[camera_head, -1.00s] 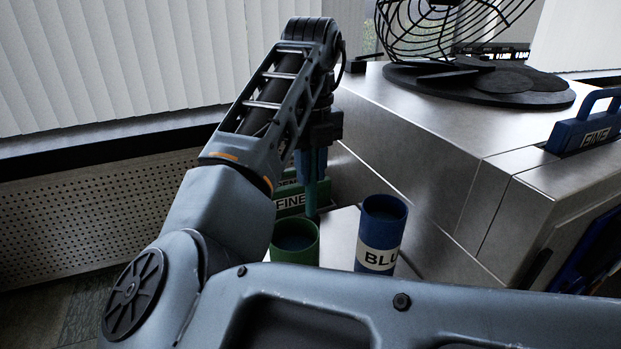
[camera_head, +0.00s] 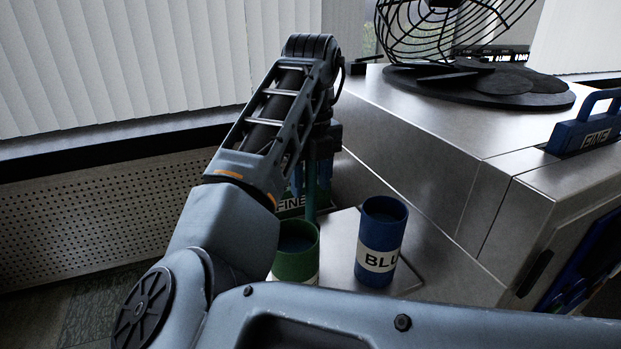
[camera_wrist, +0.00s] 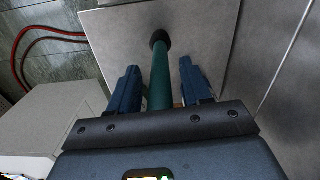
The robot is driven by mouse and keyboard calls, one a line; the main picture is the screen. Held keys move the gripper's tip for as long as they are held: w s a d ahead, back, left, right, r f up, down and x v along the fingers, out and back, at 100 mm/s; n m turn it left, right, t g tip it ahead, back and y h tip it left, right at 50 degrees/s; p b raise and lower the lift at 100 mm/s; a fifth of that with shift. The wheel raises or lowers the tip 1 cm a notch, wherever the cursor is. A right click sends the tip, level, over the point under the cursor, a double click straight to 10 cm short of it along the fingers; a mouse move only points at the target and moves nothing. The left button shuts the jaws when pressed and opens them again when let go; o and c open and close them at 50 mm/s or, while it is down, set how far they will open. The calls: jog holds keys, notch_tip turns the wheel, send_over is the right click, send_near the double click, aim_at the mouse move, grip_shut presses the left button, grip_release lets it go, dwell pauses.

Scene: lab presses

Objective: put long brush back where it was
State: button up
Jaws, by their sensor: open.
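The long brush shows as a green rod (camera_wrist: 160,78) with a dark end at the metal surface in the wrist view. In the head view its teal rod (camera_head: 311,195) hangs or stands upright behind the green cup. My gripper (camera_wrist: 160,86) is open, with one blue finger on each side of the rod and a gap to each. In the head view my gripper (camera_head: 311,176) is partly hidden by my arm. Whether the brush's lower end rests on the surface is hard to tell.
A green cup (camera_head: 296,262) and a blue cup (camera_head: 381,240) labelled "BLU…" stand on a metal shelf (camera_head: 342,232). A green block (camera_head: 291,207) marked "FINE" is behind. A large metal cabinet (camera_head: 440,150) with a black wire fan (camera_head: 450,35) closes off the right.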

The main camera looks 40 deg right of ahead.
notch_tip(320, 180, up, 12)
jog(key=shift+s+r+p, duration=0.1)
jog(key=shift+r+p, duration=0.05)
jog(key=shift+p, duration=0.65)
